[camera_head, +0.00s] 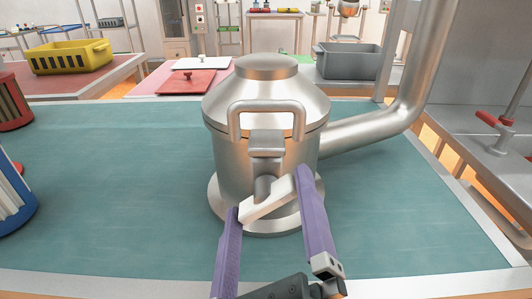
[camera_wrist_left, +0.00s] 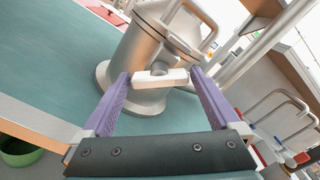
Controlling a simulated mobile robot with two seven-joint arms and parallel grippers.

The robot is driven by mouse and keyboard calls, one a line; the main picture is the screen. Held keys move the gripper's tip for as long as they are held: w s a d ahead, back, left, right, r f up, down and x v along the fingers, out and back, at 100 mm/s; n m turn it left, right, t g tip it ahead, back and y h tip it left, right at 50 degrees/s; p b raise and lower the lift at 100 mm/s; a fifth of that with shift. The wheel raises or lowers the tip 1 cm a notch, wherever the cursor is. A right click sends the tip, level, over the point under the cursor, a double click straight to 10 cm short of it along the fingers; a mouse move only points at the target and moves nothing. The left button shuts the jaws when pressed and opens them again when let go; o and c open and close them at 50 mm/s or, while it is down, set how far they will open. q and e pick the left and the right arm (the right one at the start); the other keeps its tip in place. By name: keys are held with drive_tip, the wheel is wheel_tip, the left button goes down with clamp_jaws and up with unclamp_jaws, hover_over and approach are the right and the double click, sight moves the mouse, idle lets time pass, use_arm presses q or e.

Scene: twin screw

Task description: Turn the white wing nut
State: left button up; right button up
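The white wing nut (camera_head: 268,203) sits on the front of a shiny metal vessel (camera_head: 245,150), low under its clasp and bar handle, and is tilted, with its right end higher. My left gripper (camera_head: 271,190) reaches up from below, with one purple finger at each end of the nut. The stud behind the nut is partly hidden. My right gripper is not in view.
The vessel stands on a green table top (camera_head: 110,180) with clear room on both sides. A thick metal pipe (camera_head: 385,125) leaves its right side and bends upward. Red and blue ribbed containers (camera_head: 12,205) stand at the left edge. A grey bin (camera_head: 348,62) is behind.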

use_arm(q)
drive_tip(key=s+b, duration=0.1)
drive_tip(key=s, duration=0.9)
